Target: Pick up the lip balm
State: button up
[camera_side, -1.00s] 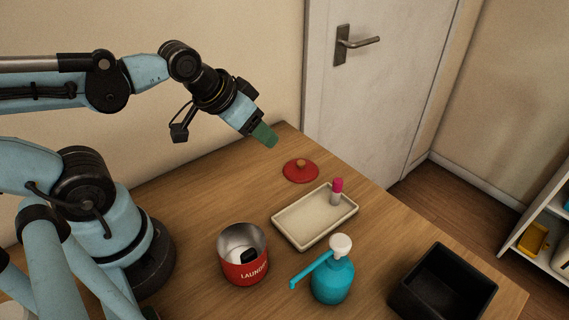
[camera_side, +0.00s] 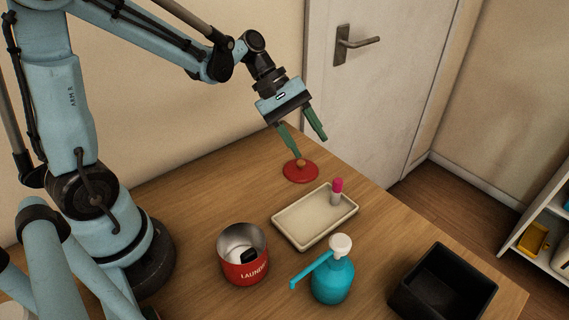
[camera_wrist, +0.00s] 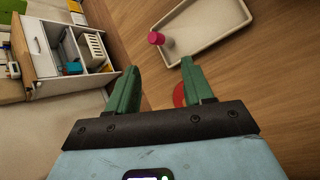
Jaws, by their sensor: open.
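The lip balm (camera_side: 337,191) is a small upright cylinder with a pink top and a pale lower part. It stands at the far right corner of a cream tray (camera_side: 287,226). In the wrist view the lip balm (camera_wrist: 156,38) shows its pink end beside the edge of the tray (camera_wrist: 178,57), ahead of the fingers. My gripper (camera_side: 309,146) is open and empty, with green fingers spread wide. It is above the table's back edge, up and to the left of the lip balm, near the red lid. In the wrist view my gripper (camera_wrist: 162,80) has nothing between its fingers.
A red lid (camera_side: 300,173) with a knob lies behind the tray. A red laundry tin (camera_side: 245,275) holding a dark item, a teal pump bottle (camera_side: 332,282) and a black bin (camera_side: 443,287) stand in front. A door and shelving are beyond the table.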

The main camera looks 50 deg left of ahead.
aim_at(336, 192)
jog(key=f+n+h, duration=0.1)
jog(key=w+a+f+n+g+h, duration=0.1)
jog(key=n+h, duration=0.1)
jog(key=w+f+n+g+h, duration=0.1)
jog(key=f+n+h, duration=0.1)
jog(key=shift+w+a+f, duration=0.1)
jog(key=shift+a, duration=0.2)
jog(key=shift+h, duration=0.3)
jog(key=x, duration=0.6)
jog(key=shift+d+f, duration=0.2)
jog(key=shift+d, duration=0.15)
jog(key=shift+r+x, duration=0.15)
jog(key=shift+x, duration=1.15)
jog(key=shift+r+x, duration=0.15)
jog(key=shift+x, duration=1.2)
jog(key=shift+d, duration=0.1)
jog(key=shift+c, duration=0.3)
grip_shut()
